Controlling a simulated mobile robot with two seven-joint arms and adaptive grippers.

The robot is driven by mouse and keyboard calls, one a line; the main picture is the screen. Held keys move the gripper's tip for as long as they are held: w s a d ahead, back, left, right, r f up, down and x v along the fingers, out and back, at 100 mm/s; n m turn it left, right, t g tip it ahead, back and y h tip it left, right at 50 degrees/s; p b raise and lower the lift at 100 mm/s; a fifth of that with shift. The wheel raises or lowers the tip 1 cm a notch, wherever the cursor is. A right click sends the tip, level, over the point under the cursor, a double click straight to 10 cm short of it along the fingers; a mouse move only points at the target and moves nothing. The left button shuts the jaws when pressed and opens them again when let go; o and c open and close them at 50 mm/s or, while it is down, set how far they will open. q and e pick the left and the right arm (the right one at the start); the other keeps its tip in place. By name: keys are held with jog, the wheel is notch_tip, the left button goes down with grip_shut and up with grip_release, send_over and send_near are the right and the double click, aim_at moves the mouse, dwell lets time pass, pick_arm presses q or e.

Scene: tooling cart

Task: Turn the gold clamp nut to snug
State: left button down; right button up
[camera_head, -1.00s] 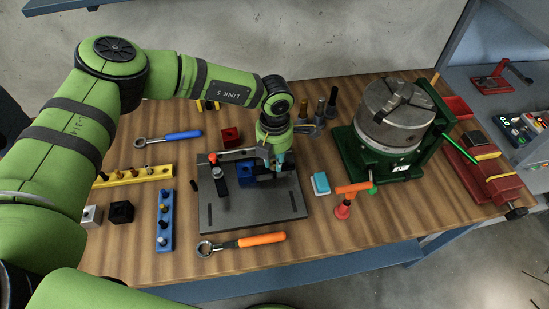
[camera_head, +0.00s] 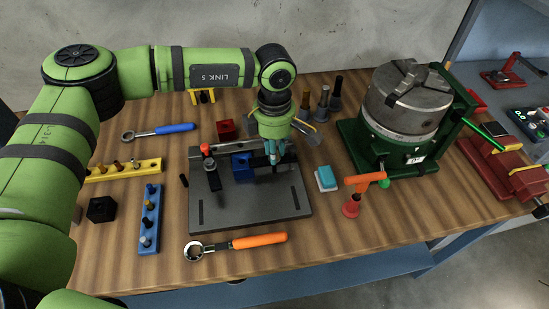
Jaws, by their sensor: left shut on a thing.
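The grey fixture plate (camera_head: 250,211) lies on the wooden bench, with a blue block (camera_head: 242,168) and a black clamp with a red knob (camera_head: 207,150) on it. My left gripper (camera_head: 274,158) points down over the right part of the fixture. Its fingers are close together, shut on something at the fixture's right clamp. The gold clamp nut cannot be made out; the fingers hide that spot, and it appears to be what they hold. My right gripper is not in view.
An orange-handled wrench (camera_head: 238,245) lies in front of the plate, and a blue-handled one (camera_head: 160,132) behind left. A green-based chuck (camera_head: 405,105) stands at right. A teal-topped block (camera_head: 326,179) and an orange-handled tool (camera_head: 357,190) sit between.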

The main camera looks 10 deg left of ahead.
pick_arm(q)
jog(key=m+b, duration=0.5)
jog(key=shift+f+b, duration=0.35)
jog(key=shift+f, duration=0.05)
jog(key=shift+s+r+m+b, duration=0.1)
jog(key=shift+r+m+b, duration=0.1)
jog(key=shift+m+b, duration=1.6)
jog(key=shift+m+p, duration=0.35)
jog(key=shift+m, duration=0.15)
jog(key=c, duration=1.1)
grip_release()
jog(key=shift+r, duration=0.1)
